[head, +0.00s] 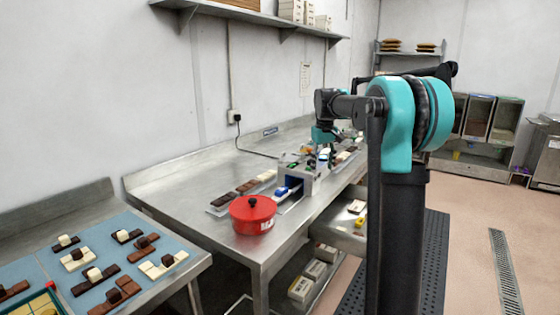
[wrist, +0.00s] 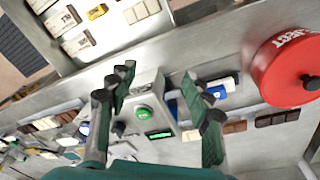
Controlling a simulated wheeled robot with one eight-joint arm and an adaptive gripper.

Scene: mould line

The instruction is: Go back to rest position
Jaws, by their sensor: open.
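My gripper (wrist: 158,82) is open and empty in the wrist view, its two dark-tipped green fingers spread apart. Between and below the fingers is a grey metal box (wrist: 146,110) with a green button and a small lit green display. In the head view my gripper (head: 324,146) hangs over the steel bench by the same box (head: 297,172), with my teal arm reaching away over the bench. The fingertips are small there, and I cannot tell their exact height above the box.
A red lidded pot marked REJECT (head: 253,214) stands near the bench's front edge. Strips of brown and white pieces (head: 247,186) lie beside the box. A blue mat (head: 96,262) with chocolate pieces is at the lower left. Floor to the right (head: 465,215) is clear.

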